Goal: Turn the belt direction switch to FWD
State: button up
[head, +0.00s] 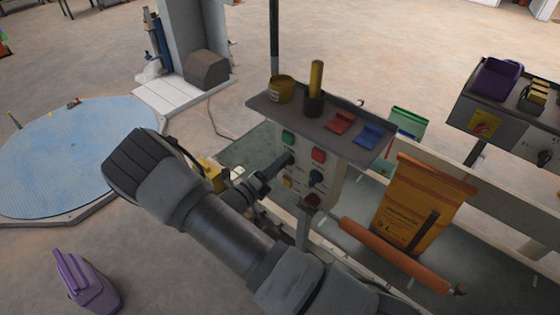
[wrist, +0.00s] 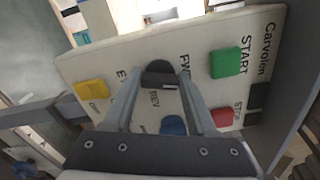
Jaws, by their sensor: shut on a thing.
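The control panel (head: 300,172) stands under a grey shelf, with a green button (head: 288,137) at its upper left. My gripper (head: 286,163) reaches its front from the left, below the green button. In the wrist view, my gripper (wrist: 160,88) is shut on a black switch knob (wrist: 159,70), one finger on each side. FWD lettering (wrist: 184,68) shows beside the knob, partly covered by a finger. More lettering shows between the fingers. The fingers hide part of the labels, and I cannot tell which mark the knob points to.
The wrist view shows a green START button (wrist: 226,62), a red button (wrist: 222,117), a blue knob (wrist: 173,125) and a yellow button (wrist: 90,93) close around the fingers.

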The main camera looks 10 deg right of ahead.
jog(key=shift+n+p, duration=0.4)
jog(key=shift+n, duration=1.3)
jog(key=shift+f, duration=0.1)
jog(key=o, duration=1.4)
jog(key=shift+c, duration=0.2)
jog(key=b+v, duration=0.3)
jog(key=v, duration=1.4)
jog(key=shift+s+a, duration=0.15)
